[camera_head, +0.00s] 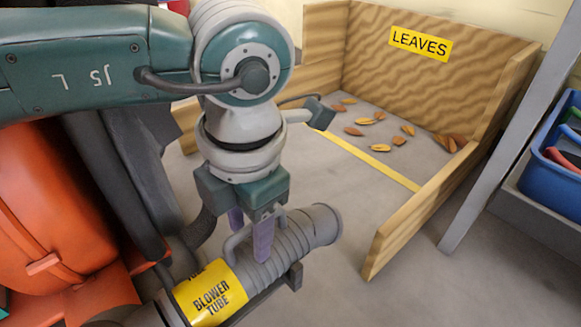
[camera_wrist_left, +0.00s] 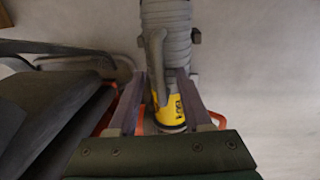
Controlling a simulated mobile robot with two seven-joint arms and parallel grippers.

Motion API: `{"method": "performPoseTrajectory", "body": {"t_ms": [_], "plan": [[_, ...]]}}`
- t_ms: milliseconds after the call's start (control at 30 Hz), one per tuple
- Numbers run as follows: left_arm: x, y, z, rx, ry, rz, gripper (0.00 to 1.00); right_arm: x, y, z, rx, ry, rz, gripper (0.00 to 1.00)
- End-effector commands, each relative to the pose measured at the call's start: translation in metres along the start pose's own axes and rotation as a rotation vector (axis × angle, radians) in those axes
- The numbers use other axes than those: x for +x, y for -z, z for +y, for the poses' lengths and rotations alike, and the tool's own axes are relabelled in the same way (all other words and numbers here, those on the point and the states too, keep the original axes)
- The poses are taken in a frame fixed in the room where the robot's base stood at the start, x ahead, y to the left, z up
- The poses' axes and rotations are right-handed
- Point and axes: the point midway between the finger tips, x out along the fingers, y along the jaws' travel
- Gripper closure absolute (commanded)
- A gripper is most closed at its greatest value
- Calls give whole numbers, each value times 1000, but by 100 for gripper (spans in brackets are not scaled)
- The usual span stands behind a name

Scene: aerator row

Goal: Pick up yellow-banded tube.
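The yellow-banded tube (camera_head: 310,229) is a thick grey ribbed tube with a loop handle (camera_head: 232,243). Its yellow band (camera_head: 210,297) reads "BLOWER TUBE". It lies at a slant at the bottom centre of the head view, beside a dark bracket (camera_head: 295,277). My left gripper (camera_head: 251,243) points down over the handle with its purple fingers apart, one on each side of it. In the left wrist view the handle (camera_wrist_left: 157,62) runs between the open fingers (camera_wrist_left: 161,78), and the tube (camera_wrist_left: 166,25) lies beyond. Contact with the handle cannot be told. My right gripper is out of view.
A large orange machine (camera_head: 45,215) stands at the left, close to the tube's near end. A wooden bay (camera_head: 405,235) marked "LEAVES" holds scattered leaves behind the tube. A blue bin (camera_head: 550,185) is at the right behind a grey post (camera_head: 515,115). Floor right of the tube is clear.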

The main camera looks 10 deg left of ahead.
Motion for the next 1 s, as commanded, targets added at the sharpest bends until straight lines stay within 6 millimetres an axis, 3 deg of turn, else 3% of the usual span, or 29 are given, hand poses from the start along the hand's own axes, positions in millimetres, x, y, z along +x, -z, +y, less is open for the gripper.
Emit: {"method": "performPoseTrajectory", "body": {"t_ms": [67, 433, 1000], "plan": [[0, 0, 0, 0, 0, 0, 59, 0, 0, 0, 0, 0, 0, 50], [0, 0, 0, 0, 0, 0, 100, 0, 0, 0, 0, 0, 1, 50], [0, 0, 0, 0, 0, 0, 100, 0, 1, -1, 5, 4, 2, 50]]}}
